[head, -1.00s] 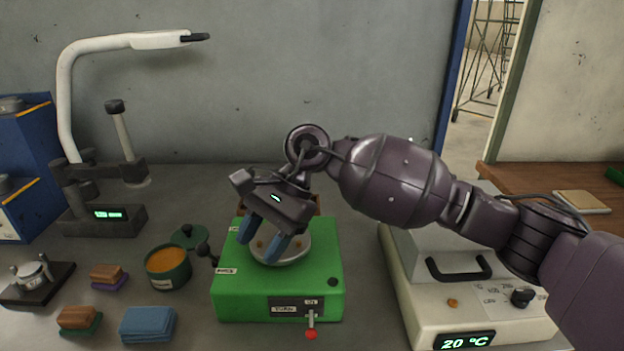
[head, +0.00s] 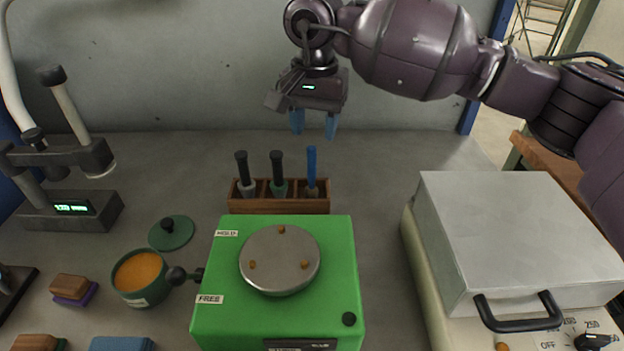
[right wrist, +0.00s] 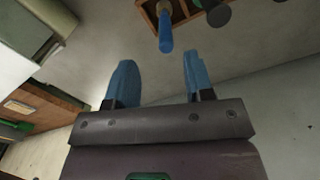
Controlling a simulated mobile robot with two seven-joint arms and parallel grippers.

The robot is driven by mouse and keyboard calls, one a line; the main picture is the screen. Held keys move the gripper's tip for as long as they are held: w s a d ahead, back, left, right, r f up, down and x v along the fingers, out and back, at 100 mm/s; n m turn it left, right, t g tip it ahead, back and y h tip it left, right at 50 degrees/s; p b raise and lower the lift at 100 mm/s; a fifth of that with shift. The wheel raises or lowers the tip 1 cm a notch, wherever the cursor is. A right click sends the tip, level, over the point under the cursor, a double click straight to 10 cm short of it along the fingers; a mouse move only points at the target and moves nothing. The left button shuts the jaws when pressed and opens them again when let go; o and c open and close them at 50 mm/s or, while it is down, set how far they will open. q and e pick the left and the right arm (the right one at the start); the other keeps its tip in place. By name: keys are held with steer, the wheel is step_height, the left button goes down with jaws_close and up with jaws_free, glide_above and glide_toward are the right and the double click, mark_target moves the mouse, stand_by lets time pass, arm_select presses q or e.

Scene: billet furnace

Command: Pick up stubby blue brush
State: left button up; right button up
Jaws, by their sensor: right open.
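The stubby blue brush (head: 312,168) stands upright in the right compartment of a wooden rack (head: 280,206) behind the green machine. Its blue handle points up and its lower end is hidden in the rack. Two dark-handled brushes stand in the other compartments. My right gripper (head: 314,124) is open and empty, its blue fingers pointing down, above and slightly behind the blue handle. In the right wrist view the blue brush (right wrist: 166,32) shows beyond the open fingers (right wrist: 157,72), apart from them. My left gripper is not in view.
The green machine (head: 335,290) with a round metal plate stands in front of the rack. A grey-lidded heater (head: 520,235) stands at right. A pot of orange material (head: 139,272), its green lid and a microscope-like stand (head: 70,210) are at left. The counter behind the rack is clear.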

mark_target(312, 147)
steer(key=f, duration=0.7)
steer(key=shift+w+a+f+b, duration=0.25)
steer(key=shift+w+f+b, duration=0.05)
jaws_close()
